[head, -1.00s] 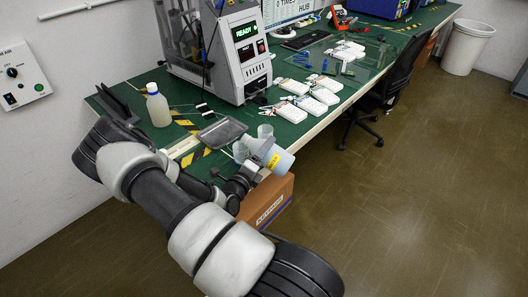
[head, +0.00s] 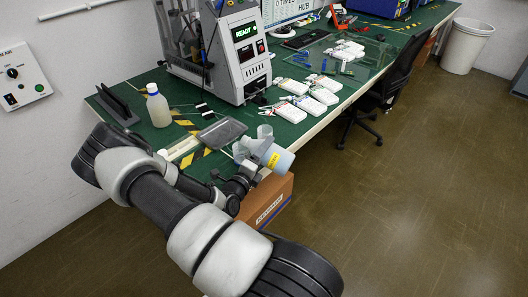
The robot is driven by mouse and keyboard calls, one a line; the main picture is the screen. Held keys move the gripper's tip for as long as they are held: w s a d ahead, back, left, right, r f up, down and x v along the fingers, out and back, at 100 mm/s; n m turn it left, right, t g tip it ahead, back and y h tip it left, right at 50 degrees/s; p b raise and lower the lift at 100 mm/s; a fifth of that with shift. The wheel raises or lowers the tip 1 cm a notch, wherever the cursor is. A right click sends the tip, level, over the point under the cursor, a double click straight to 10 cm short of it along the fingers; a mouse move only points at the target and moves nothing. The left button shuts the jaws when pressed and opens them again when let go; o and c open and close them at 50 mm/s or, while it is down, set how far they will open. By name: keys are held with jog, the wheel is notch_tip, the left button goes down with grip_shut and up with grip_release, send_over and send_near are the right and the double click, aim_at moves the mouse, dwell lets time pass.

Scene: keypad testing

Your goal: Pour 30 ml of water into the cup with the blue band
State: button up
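My gripper (head: 252,170) is at the table's front edge, shut on a pale blue-white jug (head: 276,156) with a yellow label. The jug is tilted, with its upper end toward the left. Small clear cups stand beside it on the green table; one cup (head: 264,132) shows just behind the jug and another (head: 240,152) is at its left. The jug's mouth overlaps the cups in this view, so I cannot tell which cup it is over. No blue band, water level or stream can be made out. My fingertips are mostly hidden.
A bottle with a blue cap (head: 158,108) and a dark tray (head: 222,132) stand left of the cups. A test machine (head: 240,55) is behind. White keypads (head: 305,103) lie to the right. A cardboard box (head: 266,200) is below the table edge.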

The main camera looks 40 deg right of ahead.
jog(key=shift+r+n+p, duration=0.9)
jog(key=shift+n+p, duration=0.1)
jog(key=shift+p, duration=0.4)
dwell(1.5)
dwell(1.5)
